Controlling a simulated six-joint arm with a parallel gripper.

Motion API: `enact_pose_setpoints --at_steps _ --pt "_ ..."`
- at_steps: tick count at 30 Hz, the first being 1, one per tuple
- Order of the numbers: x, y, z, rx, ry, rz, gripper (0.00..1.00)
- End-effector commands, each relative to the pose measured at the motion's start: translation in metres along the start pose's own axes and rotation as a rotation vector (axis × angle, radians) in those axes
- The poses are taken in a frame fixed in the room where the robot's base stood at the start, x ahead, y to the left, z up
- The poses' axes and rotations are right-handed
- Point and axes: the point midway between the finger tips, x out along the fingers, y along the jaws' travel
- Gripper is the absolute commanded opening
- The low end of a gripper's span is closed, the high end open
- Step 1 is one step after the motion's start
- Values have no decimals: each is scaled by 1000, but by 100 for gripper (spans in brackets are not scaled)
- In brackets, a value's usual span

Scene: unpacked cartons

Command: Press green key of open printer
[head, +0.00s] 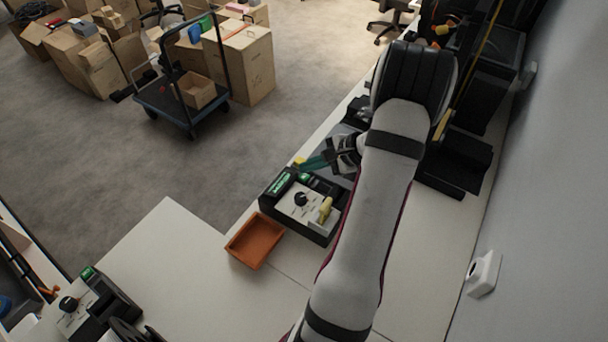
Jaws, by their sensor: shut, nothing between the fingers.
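A black device with a pale top panel (296,207), likely a printer, stands on the counter left of my arm. It has a black knob, a yellow lever and green lit parts (281,183) along its far-left edge. I cannot tell which green part is a key. A second similar device (77,316) is at the lower left, with a green part (87,272) at its top. I cannot tell which one is open. My gripper (320,161) is shut and empty at the far end of the nearer-to-arm device, partly hidden by my arm; contact is unclear.
An orange tray (254,241) lies beside the device. Dark equipment (455,160) stands along the right wall. A white box (484,273) is on that wall. A cart (168,103) and cartons (245,65) stand on the floor beyond.

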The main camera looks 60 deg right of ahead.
Motion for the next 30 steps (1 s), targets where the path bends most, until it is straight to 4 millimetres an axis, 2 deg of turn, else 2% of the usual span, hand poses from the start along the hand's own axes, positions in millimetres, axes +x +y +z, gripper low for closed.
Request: enact_pose_setpoints --at_steps 30 --pt "8 6 -6 0 0 0 0"
